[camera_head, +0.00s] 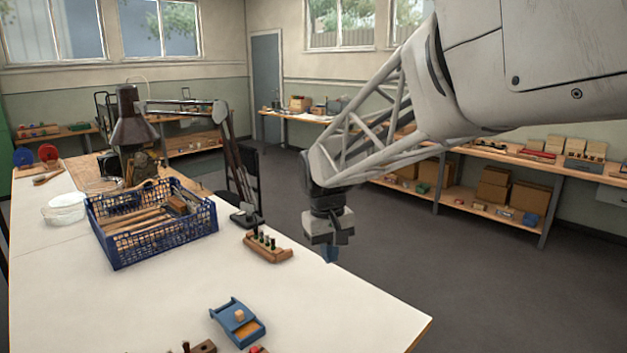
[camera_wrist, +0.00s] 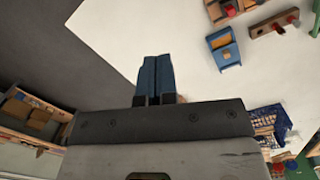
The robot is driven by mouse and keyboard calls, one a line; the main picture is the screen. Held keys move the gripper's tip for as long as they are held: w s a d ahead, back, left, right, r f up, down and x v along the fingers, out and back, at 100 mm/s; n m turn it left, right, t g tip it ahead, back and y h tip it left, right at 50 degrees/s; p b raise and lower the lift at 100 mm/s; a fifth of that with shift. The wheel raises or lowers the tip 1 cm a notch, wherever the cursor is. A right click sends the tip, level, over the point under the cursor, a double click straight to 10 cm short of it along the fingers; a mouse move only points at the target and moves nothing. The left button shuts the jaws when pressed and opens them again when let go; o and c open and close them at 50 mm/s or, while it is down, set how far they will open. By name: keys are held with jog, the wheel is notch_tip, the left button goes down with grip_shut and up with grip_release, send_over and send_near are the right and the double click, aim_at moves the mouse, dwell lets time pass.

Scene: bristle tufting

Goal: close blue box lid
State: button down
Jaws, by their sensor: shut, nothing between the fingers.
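The blue box (camera_head: 238,324) sits on the white table near its front edge. Its blue lid (camera_head: 231,312) carries a pale wooden knob (camera_head: 240,315) and covers only part of the box. An orange-brown inside (camera_head: 250,330) shows at the front right end, so the lid is partly open. The box also shows in the wrist view (camera_wrist: 223,48), at upper right. My gripper (camera_head: 331,255) hangs in the air by the table's right edge, well apart from the box. Its blue fingers (camera_wrist: 155,80) are shut together with nothing between them.
A blue crate (camera_head: 118,262) with wooden tools stands farther back on the white table (camera_head: 340,310). A wooden block with pegs (camera_head: 267,246) lies between crate and gripper. Other small wooden pieces (camera_head: 200,347) lie at the front edge. The table right of the box is clear.

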jog(key=s+d+m+t, duration=0.1)
jog(key=s+d, duration=0.4)
jog(key=s, duration=0.4)
jog(key=s+d+f+m+t, duration=0.1)
jog(key=s+d+m, duration=0.1)
jog(key=s+d, duration=0.3)
jog(key=s+d+m+t, duration=0.1)
jog(key=s+d, duration=0.4)
jog(key=s, duration=0.8)
jog(key=shift+s+f, duration=0.25)
jog(key=shift+f, duration=0.15)
